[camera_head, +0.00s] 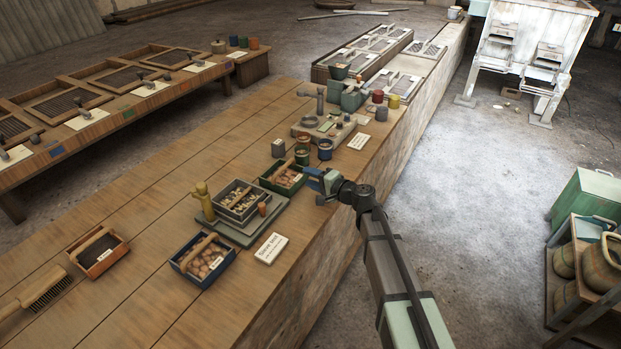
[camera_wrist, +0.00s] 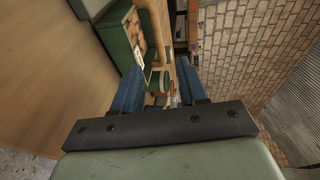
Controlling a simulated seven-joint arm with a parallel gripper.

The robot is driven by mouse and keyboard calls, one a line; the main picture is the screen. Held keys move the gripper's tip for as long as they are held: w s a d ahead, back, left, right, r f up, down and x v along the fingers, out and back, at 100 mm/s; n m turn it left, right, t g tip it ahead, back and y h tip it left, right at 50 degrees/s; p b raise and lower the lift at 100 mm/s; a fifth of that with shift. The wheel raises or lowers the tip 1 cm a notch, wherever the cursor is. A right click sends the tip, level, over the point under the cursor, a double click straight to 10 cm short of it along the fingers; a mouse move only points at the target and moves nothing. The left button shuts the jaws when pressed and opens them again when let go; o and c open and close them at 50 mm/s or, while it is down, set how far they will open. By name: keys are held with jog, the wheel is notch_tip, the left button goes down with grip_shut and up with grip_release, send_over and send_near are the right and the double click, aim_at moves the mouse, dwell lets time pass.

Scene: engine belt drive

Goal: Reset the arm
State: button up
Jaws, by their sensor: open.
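My arm reaches in from the lower right of the head view, and its wrist is bent over the front edge of the long wooden bench (camera_head: 140,215). My gripper (camera_head: 312,178) has blue fingers and points left toward the green-sided box of brown lumps (camera_head: 284,179). In the wrist view my gripper (camera_wrist: 160,74) shows two blue fingers spread apart with nothing held between them. Beyond them is a green box with a white label (camera_wrist: 136,38). I cannot tell from the head view whether the fingertips touch the box.
A tray with a dark compartment box (camera_head: 240,202), a blue-sided box of brown lumps (camera_head: 203,262) and a white sign (camera_head: 271,248) stand nearby on the bench. Cups (camera_head: 325,149) stand behind my gripper. A shelf with jars (camera_head: 590,265) is at the right. The floor between is clear.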

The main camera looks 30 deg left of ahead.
dwell(0.3)
jog(key=w+d+f+h, duration=0.1)
jog(key=w+d, duration=0.1)
jog(key=w+d+f+h, duration=0.1)
jog(key=w+d, duration=0.1)
jog(key=w+d+f+h, duration=0.1)
jog(key=w+d, duration=0.2)
jog(key=s+d+f+g+h, duration=0.1)
jog(key=s+d+f+h, duration=0.1)
jog(key=s+d+f, duration=0.6)
jog(key=s+d+f+g+h, duration=0.1)
jog(key=s+d+f+h, duration=0.25)
jog(key=d+f, duration=0.95)
jog(key=s+d+f+g+h, duration=0.2)
jog(key=s+d+f, duration=0.4)
jog(key=d+f, duration=0.4)
jog(key=s+d+f+g+h, duration=0.1)
jog(key=s+d+f+g, duration=0.1)
jog(key=s+d, duration=0.5)
jog(key=s+d+f+n+g+h, duration=0.1)
jog(key=s+d, duration=0.5)
jog(key=s, duration=0.8)
jog(key=s+d+f+g+h, duration=0.2)
jog(key=s+d+f, duration=0.3)
jog(key=s, duration=0.5)
jog(key=d, duration=0.2)
jog(key=shift+s+d+n+g+h, duration=0.25)
jog(key=shift+d+n+g+h, duration=0.05)
jog(key=shift+n+g+h, duration=0.1)
